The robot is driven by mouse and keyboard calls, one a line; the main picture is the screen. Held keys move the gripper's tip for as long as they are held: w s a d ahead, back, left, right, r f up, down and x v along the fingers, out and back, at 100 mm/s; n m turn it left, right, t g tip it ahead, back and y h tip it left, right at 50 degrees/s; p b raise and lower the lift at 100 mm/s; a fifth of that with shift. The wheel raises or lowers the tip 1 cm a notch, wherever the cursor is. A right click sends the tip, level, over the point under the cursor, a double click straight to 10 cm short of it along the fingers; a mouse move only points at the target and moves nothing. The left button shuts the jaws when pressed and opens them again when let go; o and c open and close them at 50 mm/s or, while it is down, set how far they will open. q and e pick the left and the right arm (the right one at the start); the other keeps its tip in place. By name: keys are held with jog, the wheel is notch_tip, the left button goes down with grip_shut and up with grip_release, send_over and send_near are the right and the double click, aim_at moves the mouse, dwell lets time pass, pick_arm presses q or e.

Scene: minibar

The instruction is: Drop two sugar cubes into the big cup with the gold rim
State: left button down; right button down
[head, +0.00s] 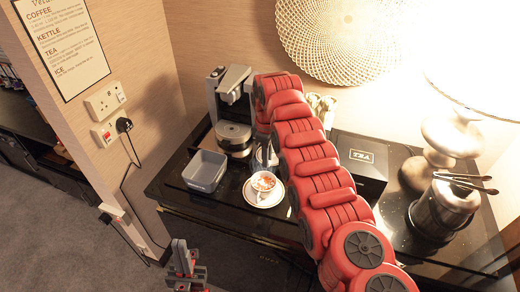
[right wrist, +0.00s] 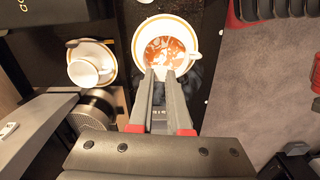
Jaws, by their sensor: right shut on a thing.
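The big cup with the gold rim (right wrist: 190,30) is filled with a reddish-brown drink with white patches. It stands upright on its saucer near the counter's front edge, and it also shows in the head view (head: 263,181). My right gripper (right wrist: 161,73) is shut, its fingertips over the cup's near rim in the wrist view. What it grips is tiny and mostly hidden between the tips, seemingly a sugar cube. In the head view the right hand is largely hidden behind my red arm. My left gripper (head: 187,265) is low, in front of the counter, away from the cup.
A grey square bin (head: 204,170) stands left of the cup, with a coffee machine (head: 232,88) behind. A black tea box (head: 358,160), a metal bucket with tongs (head: 443,210) and a lamp stand right. A smaller white cup (right wrist: 88,71) sits on a saucer beside the big cup.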

notch_tip(320, 180, down, 6)
jog(key=a+n+b, duration=0.1)
jog(key=shift+s, duration=0.3)
dwell(0.4)
jog(key=shift+a, duration=0.1)
jog(key=c, duration=0.8)
grip_release()
